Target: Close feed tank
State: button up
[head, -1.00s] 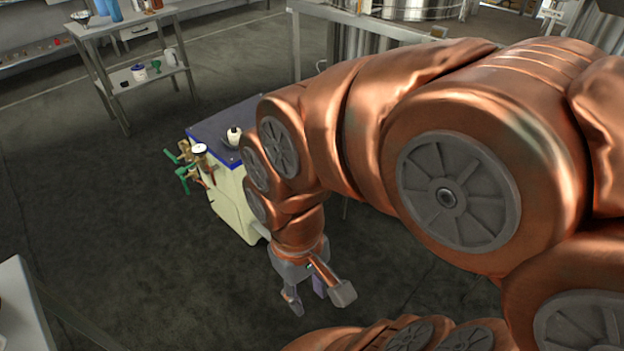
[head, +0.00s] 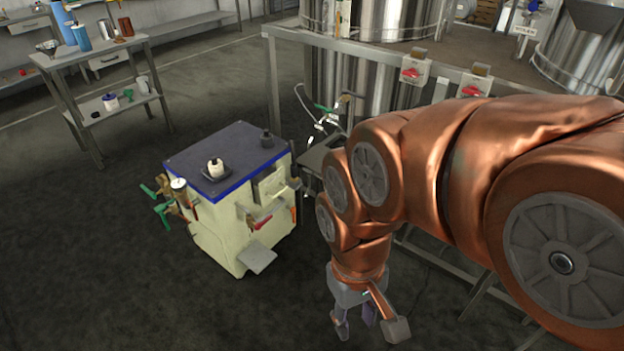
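Steel tanks stand at the back: a tall cylinder (head: 345,95) behind the metal frame, and another (head: 588,62) at the far right with a grey funnel-like top. I cannot tell which is the feed tank, and any lid or valve state is unclear. My gripper (head: 368,328) hangs low at bottom centre, in front of the frame and well apart from the tanks. Its fingers are spread and nothing shows between them. My copper-coloured arm hides part of the frame and the tanks' lower parts.
A cream cabinet (head: 222,228) with a dark blue top and green-handled valves (head: 158,198) stands left of my gripper. A metal frame (head: 272,85) carries red switches (head: 411,73). A shelf table (head: 100,47) stands at the back left. The dark floor at front left is clear.

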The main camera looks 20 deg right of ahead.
aim_at(269, 185)
jog(key=z, duration=0.15)
jog(key=i, duration=1)
jog(key=u, duration=0.65)
